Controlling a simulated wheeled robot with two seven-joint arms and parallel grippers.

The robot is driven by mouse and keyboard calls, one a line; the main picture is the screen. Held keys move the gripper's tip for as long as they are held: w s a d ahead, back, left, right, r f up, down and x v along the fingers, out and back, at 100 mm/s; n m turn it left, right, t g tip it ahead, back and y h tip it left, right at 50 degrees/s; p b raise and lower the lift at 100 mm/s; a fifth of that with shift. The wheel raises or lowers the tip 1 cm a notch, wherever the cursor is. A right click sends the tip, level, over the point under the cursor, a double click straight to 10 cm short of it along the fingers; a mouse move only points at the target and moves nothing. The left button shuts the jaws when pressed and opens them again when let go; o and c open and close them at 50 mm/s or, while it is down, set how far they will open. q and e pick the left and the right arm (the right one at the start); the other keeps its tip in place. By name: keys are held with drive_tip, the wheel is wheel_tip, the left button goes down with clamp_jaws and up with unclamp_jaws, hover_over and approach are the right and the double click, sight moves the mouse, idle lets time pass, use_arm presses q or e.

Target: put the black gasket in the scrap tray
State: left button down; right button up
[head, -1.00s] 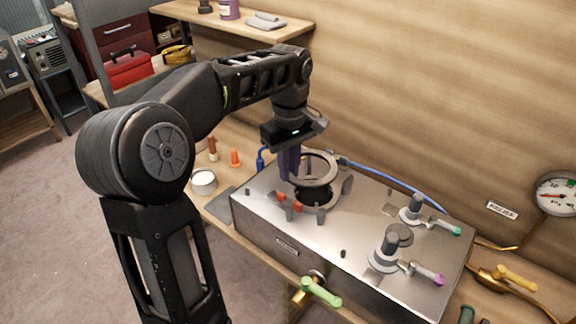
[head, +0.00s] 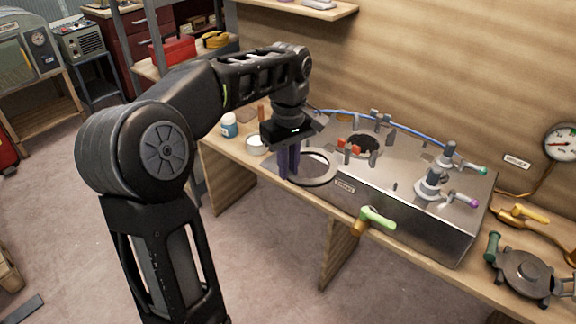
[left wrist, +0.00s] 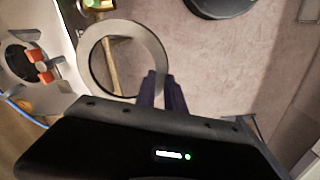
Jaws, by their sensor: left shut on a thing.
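My left gripper (head: 289,175) is shut on the rim of a wide grey ring (head: 335,168) with a dark inner edge. It holds the ring in the air by the front left of the steel box (head: 410,190). The left wrist view shows the ring (left wrist: 150,42) beside the fingertips (left wrist: 162,82). The box top has a round black opening (head: 363,146); I cannot tell whether a black gasket lies in it. A flat grey tray-like piece (head: 262,168) on the bench, partly behind my gripper, may be the scrap tray. My right gripper is out of view.
Red-tipped clamps (head: 350,147) stand by the opening. Two valves with levers (head: 460,199) rise from the box top. A green handle (head: 377,217) sticks out in front. A white round tin (head: 256,145) and a blue bottle (head: 229,125) stand at the bench's left.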

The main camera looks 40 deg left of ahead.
sight(299, 184)
use_arm(q)
drive_tip(key=d+f+m, duration=0.1)
drive_tip(key=f, duration=0.1)
drive_tip(key=d+f+m, duration=0.1)
drive_tip(key=d+f, duration=0.1)
drive_tip(key=shift+w, duration=0.15)
drive_tip(key=w+d+f+m, duration=0.1)
drive_tip(key=d+f+m, duration=0.5)
drive_tip(key=f, duration=0.5)
drive_tip(key=w+d+f+m, duration=0.2)
drive_tip(key=d+f+m, duration=0.4)
drive_tip(key=d+f, duration=0.4)
drive_tip(key=shift+d+f+m, duration=0.3)
drive_tip(key=shift+f, duration=0.55)
